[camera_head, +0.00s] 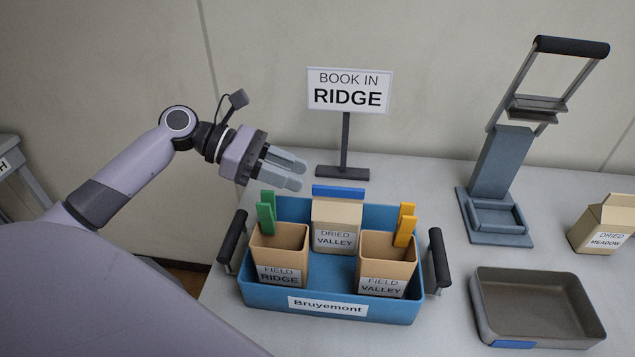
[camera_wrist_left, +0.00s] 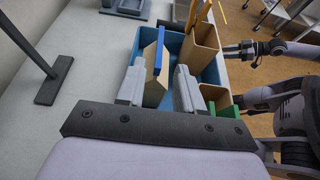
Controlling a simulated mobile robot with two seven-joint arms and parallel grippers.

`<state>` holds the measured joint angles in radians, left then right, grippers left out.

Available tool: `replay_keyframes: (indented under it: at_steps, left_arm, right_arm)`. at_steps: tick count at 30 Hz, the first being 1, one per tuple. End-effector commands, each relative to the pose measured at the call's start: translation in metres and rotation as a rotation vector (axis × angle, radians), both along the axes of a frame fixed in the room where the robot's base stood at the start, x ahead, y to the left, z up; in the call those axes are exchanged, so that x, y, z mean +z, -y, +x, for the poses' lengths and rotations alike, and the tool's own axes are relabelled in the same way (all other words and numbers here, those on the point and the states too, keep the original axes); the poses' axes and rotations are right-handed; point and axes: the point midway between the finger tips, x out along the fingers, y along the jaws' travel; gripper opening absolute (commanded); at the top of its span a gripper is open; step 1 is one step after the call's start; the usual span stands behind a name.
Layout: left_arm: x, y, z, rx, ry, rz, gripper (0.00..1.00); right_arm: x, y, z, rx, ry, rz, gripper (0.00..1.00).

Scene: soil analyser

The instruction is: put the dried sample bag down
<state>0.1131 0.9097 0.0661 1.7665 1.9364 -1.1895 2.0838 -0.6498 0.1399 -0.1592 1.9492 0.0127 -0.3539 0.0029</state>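The tan bag labelled DRIED VALLEY (camera_head: 335,228), with a blue clip (camera_head: 338,191) along its top, stands in the back middle of the blue crate (camera_head: 262,297) labelled Bruyemont. My left gripper (camera_head: 283,170) is open above the crate's back left, just left of the blue clip. In the left wrist view my left gripper (camera_wrist_left: 160,90) has its fingers wide apart, with the dried bag (camera_wrist_left: 152,86) showing beyond and between them, not gripped. My right gripper (camera_wrist_left: 238,51) shows small at the right of that view; its opening is unclear.
FIELD RIDGE (camera_head: 279,258) and FIELD VALLEY (camera_head: 386,265) bags stand at the crate's front. Behind is a BOOK IN RIDGE sign (camera_head: 349,91). Right are a grey press (camera_head: 500,165), an empty tray (camera_head: 530,300) and a DRIED MEADOW bag (camera_head: 605,222).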

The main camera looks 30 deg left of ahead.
Motion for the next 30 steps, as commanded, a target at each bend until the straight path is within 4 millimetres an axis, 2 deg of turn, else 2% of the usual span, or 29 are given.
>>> replay_keyframes:
  at_steps: [3, 9, 26, 30]
  left_arm:
    - [0.004, -0.013, -0.006, 0.001, -0.002, 0.000, 0.36]
    - [0.010, -0.022, -0.011, -0.001, 0.000, 0.000, 0.36]
    - [0.010, -0.022, -0.011, 0.000, 0.001, 0.000, 0.36]
    - [0.004, -0.021, -0.010, 0.009, 0.046, 0.016, 0.36]
  right_arm:
    - [-0.001, 0.000, 0.000, 0.000, 0.000, 0.000, 0.43]
    - [-0.002, 0.000, 0.000, 0.000, 0.001, 0.000, 0.43]
    - [-0.002, 0.000, 0.000, 0.000, 0.001, 0.000, 0.43]
    - [-0.005, 0.000, 0.000, 0.000, 0.001, 0.000, 0.43]
